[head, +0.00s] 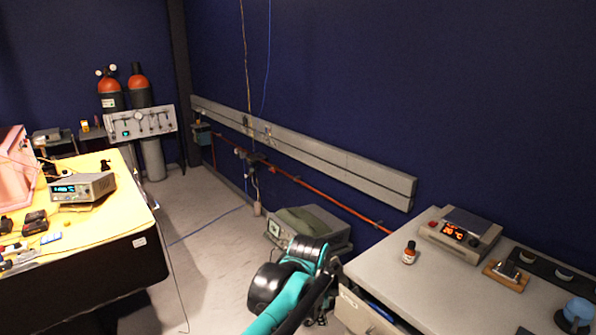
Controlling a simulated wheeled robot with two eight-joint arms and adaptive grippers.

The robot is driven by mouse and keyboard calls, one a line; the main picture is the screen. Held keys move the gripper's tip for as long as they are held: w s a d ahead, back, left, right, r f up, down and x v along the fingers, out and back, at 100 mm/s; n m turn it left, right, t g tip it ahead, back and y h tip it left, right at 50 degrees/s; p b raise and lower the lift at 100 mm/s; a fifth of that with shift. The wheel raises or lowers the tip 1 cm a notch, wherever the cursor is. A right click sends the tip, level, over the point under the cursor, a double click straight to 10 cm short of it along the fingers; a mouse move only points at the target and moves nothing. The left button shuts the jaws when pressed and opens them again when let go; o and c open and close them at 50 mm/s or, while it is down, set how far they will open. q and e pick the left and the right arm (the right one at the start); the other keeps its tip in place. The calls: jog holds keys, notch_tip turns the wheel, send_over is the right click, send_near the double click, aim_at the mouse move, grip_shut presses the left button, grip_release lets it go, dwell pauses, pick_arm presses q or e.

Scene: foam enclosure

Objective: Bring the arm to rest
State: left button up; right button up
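Part of one of my arms, teal with black joints (290,275), shows at the bottom middle. It rises from the bottom edge and bends over near the left end of the grey bench. I cannot make out any gripper fingers on it, and I cannot tell which arm it is. The other arm does not show. No held thing can be seen.
A yellow-topped table (110,222) with instruments stands at left. A grey-green box (308,226) sits behind my arm. Open floor (205,270) lies between.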

pick_arm(q)
jog(key=s+a+f+n+t+y, duration=0.1)
jog(key=s+a+n+t, duration=0.1)
jog(key=s+a+n, duration=0.6)
jog(key=s+a+f+n+t+y, duration=0.1)
jog(key=s+a+f+n+t, duration=0.1)
jog(key=s+a+n, duration=0.7)
jog(key=a+n, duration=0.2)
jog(key=a, duration=0.5)
jog(key=shift+s+f, duration=0.2)
jog(key=shift+f, duration=0.1)
